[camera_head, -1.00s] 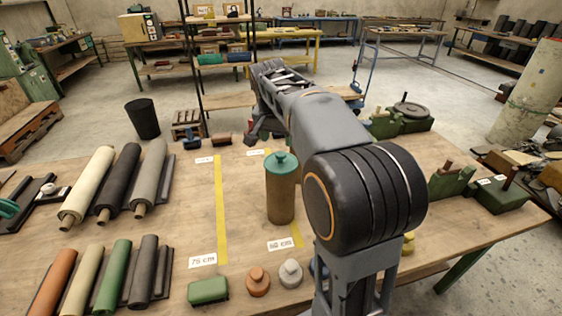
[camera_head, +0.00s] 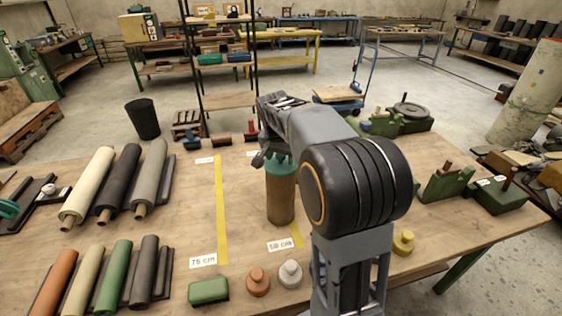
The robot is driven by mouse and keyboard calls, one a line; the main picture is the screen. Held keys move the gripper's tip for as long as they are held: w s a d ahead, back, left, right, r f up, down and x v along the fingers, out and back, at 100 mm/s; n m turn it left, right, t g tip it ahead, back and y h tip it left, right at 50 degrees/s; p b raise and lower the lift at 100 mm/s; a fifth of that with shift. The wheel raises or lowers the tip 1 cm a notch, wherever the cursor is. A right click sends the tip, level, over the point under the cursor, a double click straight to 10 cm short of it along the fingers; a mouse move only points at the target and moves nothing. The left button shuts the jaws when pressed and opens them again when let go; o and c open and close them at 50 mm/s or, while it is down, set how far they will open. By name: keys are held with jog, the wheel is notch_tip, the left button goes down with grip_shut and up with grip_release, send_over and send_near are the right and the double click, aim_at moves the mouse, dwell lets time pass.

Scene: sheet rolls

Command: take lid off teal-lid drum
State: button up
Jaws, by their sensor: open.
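The drum (camera_head: 281,198) is a brown upright cylinder on the wooden table, just left of my arm. Its teal lid (camera_head: 279,172) sits on top, and its knob is hidden behind my gripper. My gripper (camera_head: 272,158) is over the lid, with its dark fingers pointing down around the knob area. It is open. I cannot tell whether the fingers touch the lid.
Sheet rolls (camera_head: 121,182) lie at the left of the table (camera_head: 180,240). A green block (camera_head: 208,291), an orange knobbed piece (camera_head: 258,281), a grey one (camera_head: 290,273) and a yellow one (camera_head: 403,242) stand in front. Green machines (camera_head: 445,185) stand at right.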

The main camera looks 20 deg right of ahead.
jog(key=shift+c, duration=0.3)
jog(key=c, duration=0.9)
jog(key=shift+r, duration=0.15)
jog(key=shift+c, duration=0.2)
